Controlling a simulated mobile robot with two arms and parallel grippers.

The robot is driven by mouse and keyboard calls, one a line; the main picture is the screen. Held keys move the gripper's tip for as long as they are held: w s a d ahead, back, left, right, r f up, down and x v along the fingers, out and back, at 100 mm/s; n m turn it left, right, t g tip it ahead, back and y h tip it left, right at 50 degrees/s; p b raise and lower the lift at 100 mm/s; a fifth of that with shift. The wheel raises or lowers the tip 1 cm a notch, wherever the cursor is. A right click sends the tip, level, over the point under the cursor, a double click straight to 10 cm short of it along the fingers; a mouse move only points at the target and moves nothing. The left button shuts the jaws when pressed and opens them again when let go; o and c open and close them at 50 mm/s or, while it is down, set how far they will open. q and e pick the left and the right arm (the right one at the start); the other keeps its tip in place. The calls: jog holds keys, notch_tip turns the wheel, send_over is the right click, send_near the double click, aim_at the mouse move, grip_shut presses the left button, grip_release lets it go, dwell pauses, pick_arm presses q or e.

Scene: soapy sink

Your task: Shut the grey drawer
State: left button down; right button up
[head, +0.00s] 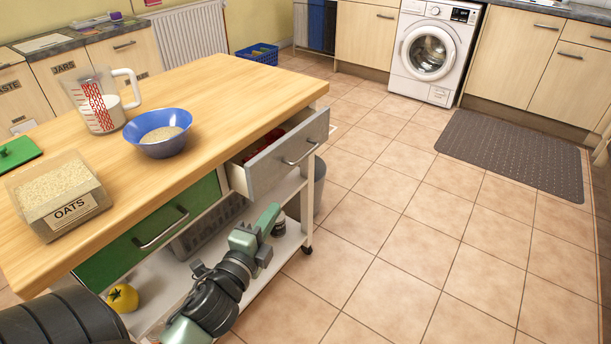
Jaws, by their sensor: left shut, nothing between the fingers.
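The grey drawer (284,160) is pulled out from the right end of the wooden-topped trolley, and something red shows inside it. Its front has a bar handle (302,154). My left gripper (271,216) is shut and empty. In the picture it shows below the drawer front, beside the trolley's lower shelf, and apart from the handle. My right gripper is not in view.
A green drawer (145,237) sits left of the grey one. An oats box (60,200), a blue bowl (158,147) and a measuring jug (100,104) stand on the worktop (215,100). The tiled floor (400,240) right of the trolley is clear.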

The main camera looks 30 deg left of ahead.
aim_at(263, 168)
pick_arm(q)
jog(key=shift+w+a+r, duration=0.25)
jog(key=shift+w+a, duration=0.65)
jog(key=shift+w, duration=0.75)
jog(key=shift+w+a+r, duration=0.2)
jog(key=shift+w+a, duration=0.7)
jog(key=shift+w, duration=0.8)
jog(key=shift+w+a+r, duration=0.25)
jog(key=shift+w+a, duration=0.65)
jog(key=shift+w, duration=0.75)
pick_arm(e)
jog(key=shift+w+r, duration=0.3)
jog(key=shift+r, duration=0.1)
